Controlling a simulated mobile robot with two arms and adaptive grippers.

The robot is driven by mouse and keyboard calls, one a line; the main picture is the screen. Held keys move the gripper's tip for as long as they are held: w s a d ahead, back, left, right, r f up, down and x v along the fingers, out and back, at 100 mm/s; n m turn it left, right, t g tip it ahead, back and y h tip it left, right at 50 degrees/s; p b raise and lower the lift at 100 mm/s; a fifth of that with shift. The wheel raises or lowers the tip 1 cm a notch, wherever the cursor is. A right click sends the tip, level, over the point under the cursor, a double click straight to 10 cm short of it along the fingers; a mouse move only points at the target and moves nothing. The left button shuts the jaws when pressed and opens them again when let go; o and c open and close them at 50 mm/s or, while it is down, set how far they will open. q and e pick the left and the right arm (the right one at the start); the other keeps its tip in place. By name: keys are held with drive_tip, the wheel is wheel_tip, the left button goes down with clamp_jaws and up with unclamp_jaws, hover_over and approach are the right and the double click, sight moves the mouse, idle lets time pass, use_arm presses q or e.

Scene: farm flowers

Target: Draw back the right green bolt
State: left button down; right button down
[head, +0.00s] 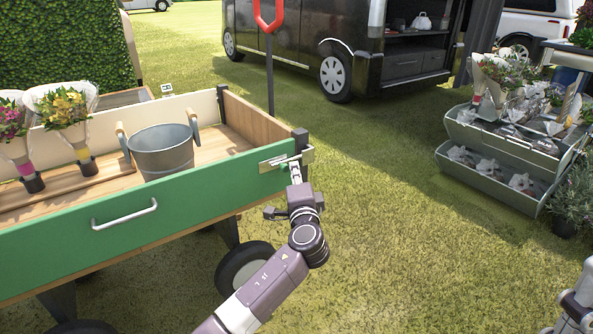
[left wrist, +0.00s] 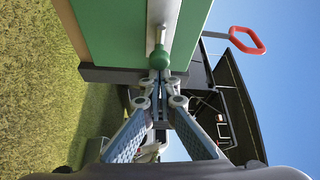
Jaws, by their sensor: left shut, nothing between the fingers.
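The right green bolt sits at the right end of the cart's green front panel (head: 180,213), by the dark corner post. In the left wrist view its round green knob (left wrist: 158,59) ends a short metal rod (left wrist: 160,35) on a pale plate. In the head view the bolt's metal plate (head: 272,163) shows beside my gripper. My left gripper (head: 295,172) is shut and empty. In the left wrist view its fingertips (left wrist: 159,80) are just below the knob; I cannot tell if they touch it. Part of my right arm shows at the lower right edge; its jaws are not clear.
A metal bucket (head: 162,151) and wrapped bouquets (head: 66,115) stand on the cart. A silver handle (head: 125,214) is on the front panel. Grass right of the cart is clear up to a flower rack (head: 490,172).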

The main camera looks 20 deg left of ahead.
sight(283, 168)
use_arm(q)
drive_tip(key=shift+s+a, duration=0.1)
drive_tip(key=shift+s+a+r+p, duration=0.1)
drive_tip(key=shift+s+a+p, duration=0.95)
drive_tip(key=shift+s, duration=0.2)
drive_tip(key=shift+s+a, duration=0.1)
drive_tip(key=shift+s, duration=0.1)
